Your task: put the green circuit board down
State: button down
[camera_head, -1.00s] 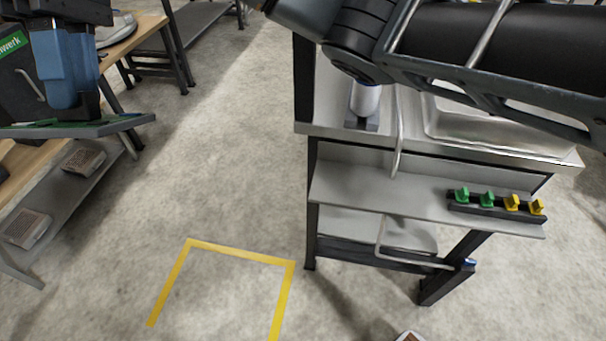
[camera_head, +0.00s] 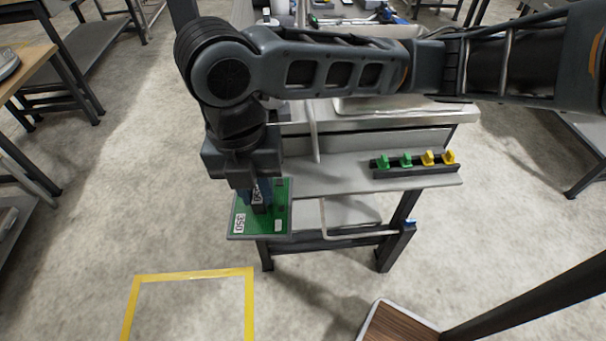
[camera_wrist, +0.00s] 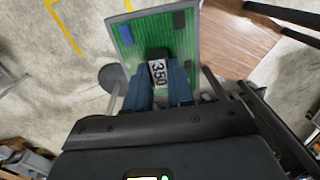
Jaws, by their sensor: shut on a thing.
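The green circuit board (camera_head: 242,222) is a flat plate with dark parts and a white label reading 350. My gripper (camera_head: 260,196) is shut on a dark part on top of the board and holds it about level. In the head view the board is in front of the left end of the grey workbench shelf (camera_head: 335,180). I cannot tell whether it touches the shelf. In the wrist view the board (camera_wrist: 127,58) shows beyond my gripper (camera_wrist: 158,85), with the 350 label between the fingers.
A dark rail with green and yellow clips (camera_head: 415,163) sits on the shelf's right part. A yellow floor marking (camera_head: 195,277) is at lower left. A brown wooden surface (camera_head: 395,325) is at lower right. A wooden table (camera_head: 25,65) stands at far left.

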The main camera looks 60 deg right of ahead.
jog(key=s+d+f+n, duration=0.1)
jog(key=s+d+f, duration=0.2)
jog(key=s+d, duration=0.3)
jog(key=p, duration=0.1)
send_over(305, 176)
jog(key=s+a, duration=0.2)
jog(key=shift+t, duration=0.3)
jog(key=f, duration=0.5)
jog(key=shift+w+f, duration=0.2)
jog(key=shift+f, duration=0.1)
jog(key=shift+w+d+f+p, duration=0.35)
jog(key=shift+w+d+f, duration=0.5)
jog(key=shift+d+f, duration=0.25)
jog(key=c, duration=1)
grip_release()
jog(key=shift+r, duration=0.1)
